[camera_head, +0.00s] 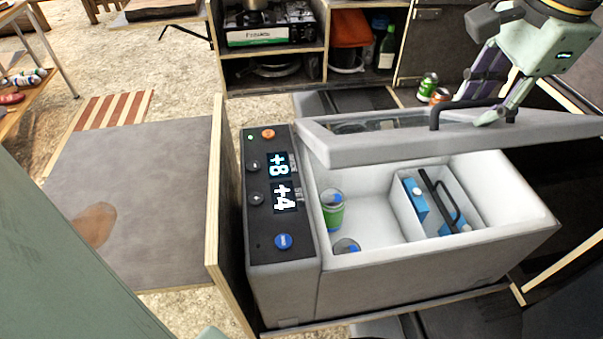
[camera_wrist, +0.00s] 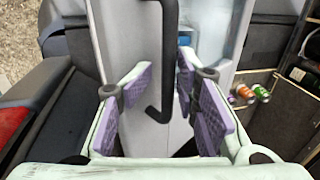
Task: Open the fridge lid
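The grey fridge lid (camera_head: 400,140) is raised off the white fridge box (camera_head: 420,280), tilted, with the inside of the box showing. The lid's black bar handle (camera_head: 465,103) is on its upper side. It also shows in the wrist view (camera_wrist: 170,50), running between the two purple finger pads. My gripper (camera_head: 495,105) is at the handle on the lid. In the wrist view my gripper (camera_wrist: 165,88) has its fingers apart, one on each side of the bar, with gaps beside it. Whether a finger touches the lid is hard to tell.
Inside the fridge are a green can (camera_head: 332,212), another can top (camera_head: 346,246) and a white basket (camera_head: 410,200) with blue items. The control panel (camera_head: 280,220) is at the box's left. A wooden panel (camera_head: 228,220) stands beside it. Two cans (camera_head: 428,85) stand behind the lid.

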